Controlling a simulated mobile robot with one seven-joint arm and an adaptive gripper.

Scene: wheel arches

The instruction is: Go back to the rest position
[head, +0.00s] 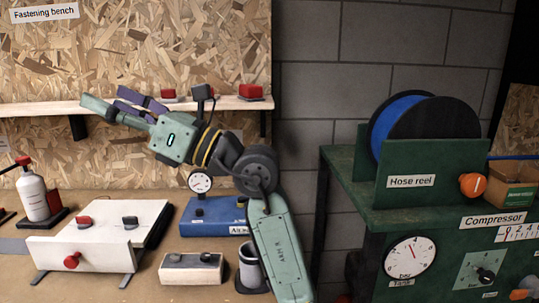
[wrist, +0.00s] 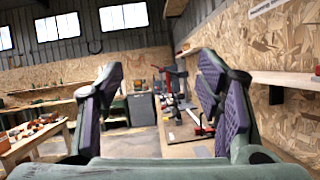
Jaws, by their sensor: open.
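My gripper (head: 121,106) is raised in front of the chipboard wall in the head view, at the height of the wooden shelf (head: 60,108), pointing left. Its green and purple fingers are spread apart with nothing between them. My arm rises from the lower right of the bench to it. In the wrist view my gripper (wrist: 160,92) is open, and the workshop shows between its two fingers. Whether the gripper touches the shelf cannot be told.
Below on the bench stand a white box (head: 80,253) with red and black knobs, a white bottle (head: 33,196) and a blue unit (head: 205,218) with a gauge. A green compressor cabinet (head: 440,222) with a hose reel (head: 428,132) stands right. Open floor (wrist: 128,143) shows in the wrist view.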

